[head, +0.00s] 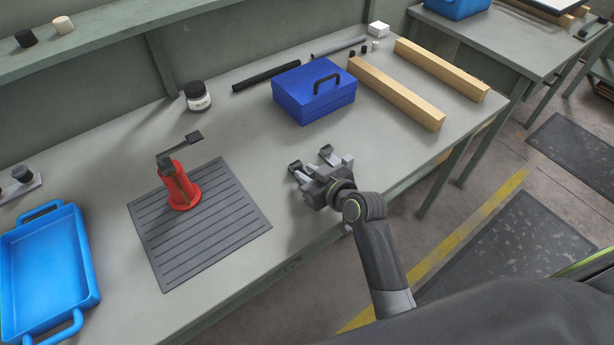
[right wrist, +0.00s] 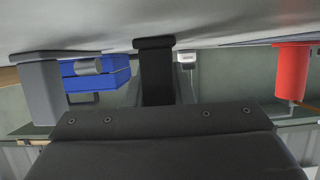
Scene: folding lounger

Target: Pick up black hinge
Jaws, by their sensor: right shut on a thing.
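My right gripper (head: 313,165) is low over the front right part of the bench, to the right of the ribbed mat and in front of the blue toolbox. It is shut on a small dark piece, the black hinge as far as I can tell. The hinge blends with the dark jaws, and its outline is hard to make out in the head view. In the right wrist view a black upright piece with a wider end (right wrist: 154,75) shows in the middle, touching or close to the bench surface. My left gripper is not in view.
A red stand with a dark arm (head: 180,186) is on the ribbed mat (head: 235,225). A blue toolbox (head: 300,105), wooden beams (head: 400,95) and a black tube (head: 265,77) lie behind. A blue tray (head: 85,250) is at left. Bench around the gripper is clear.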

